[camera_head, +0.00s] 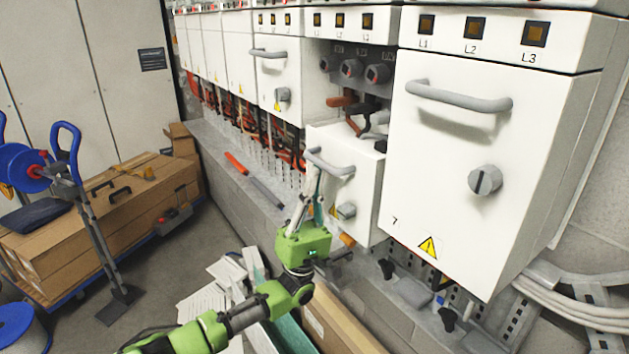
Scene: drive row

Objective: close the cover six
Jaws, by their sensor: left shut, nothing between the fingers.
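Cover six (362,208) is the white cover just left of the one marked 7. It hangs lower than its neighbours and stands out from the row, leaving the bay above it open. Its grey bar handle (338,170) is near its top edge, with a knob and a yellow warning sign below. My left gripper (312,172) is shut and empty. Its fingers point up in front of the cover's left side, with the tips close to the left end of the handle. I cannot tell whether they touch. My right gripper is not in view.
Cover 7 (470,150) is upright at the right. Another closed cover (276,75) stands left of the open bay (357,75), which shows dials and cables. A grey ledge (235,160) runs below the row. Boxes (90,230) and a blue-handled cart stand left; papers lie on the floor.

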